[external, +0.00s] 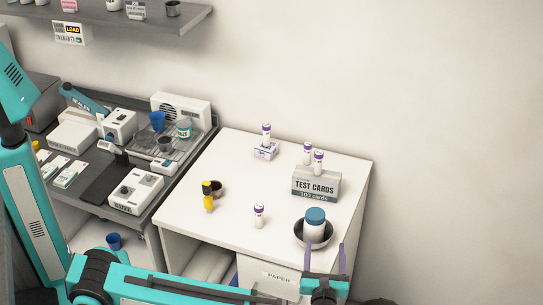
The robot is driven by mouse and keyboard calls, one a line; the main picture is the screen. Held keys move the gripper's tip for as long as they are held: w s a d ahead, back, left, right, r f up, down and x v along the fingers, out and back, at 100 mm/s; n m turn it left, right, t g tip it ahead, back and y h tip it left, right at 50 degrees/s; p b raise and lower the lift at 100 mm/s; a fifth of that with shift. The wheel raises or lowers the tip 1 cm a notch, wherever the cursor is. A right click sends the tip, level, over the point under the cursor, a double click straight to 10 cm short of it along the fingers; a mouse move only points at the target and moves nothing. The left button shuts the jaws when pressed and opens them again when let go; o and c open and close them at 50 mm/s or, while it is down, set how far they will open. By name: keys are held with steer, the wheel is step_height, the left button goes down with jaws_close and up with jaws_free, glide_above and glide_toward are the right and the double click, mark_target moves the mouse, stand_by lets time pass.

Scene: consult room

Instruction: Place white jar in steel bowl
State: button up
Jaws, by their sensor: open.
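The white jar (315,227) has a blue lid and stands upright inside the steel bowl (327,243). The bowl sits near the front right corner of the white cabinet top. My gripper (324,258) is at the lower edge of the bowl in the picture, its two purple fingers spread apart on either side, with nothing seen between them. The fingers appear apart from the jar. The bowl's lower front is close to my gripper, and I cannot tell whether they touch.
The white cabinet top (238,165) also bears a test cards box (316,185) with tubes behind it, a tube in a small rack (265,150), a lone tube (259,216), a yellow bottle (207,197) and a dark brown cup (217,188). A grey equipment bench (150,215) stands left.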

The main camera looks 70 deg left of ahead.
steer(key=w+d+f+m+t+h, duration=0.6)
steer(key=w+f+m+t+h, duration=0.4)
steer(key=m, duration=1)
steer(key=s+d+f+m+g+h, duration=0.2)
steer(key=s+f+m+g+h, duration=0.2)
steer(key=f+m, duration=0.5)
steer(key=s+d+f+m+g+h, duration=0.25)
steer(key=f+m+g+h, duration=0.2)
steer(key=f, duration=0.85)
steer(key=s+a+f+m+g, duration=0.2)
steer(key=s+f+m+g, duration=0.2)
steer(key=s+f, duration=0.4)
steer(key=s+a+f+m+g, duration=0.25)
steer(key=s+f+m, duration=0.2)
steer(key=s, duration=0.55)
steer(key=s+a+f+m+g, duration=0.1)
steer(key=s+a+g, duration=0.2)
steer(key=s, duration=0.4)
steer(key=s+a+f+m+g+y, duration=0.1)
steer(key=s+a+m+g, duration=0.1)
steer(key=s, duration=0.6)
steer(key=s+a+f+m+g+y, duration=0.1)
steer(key=s+a+g, duration=0.3)
steer(key=s, duration=0.4)
steer(key=shift+a+f+m, duration=0.2)
steer(key=shift+f+m, duration=0.1)
steer(key=shift+m, duration=0.4)
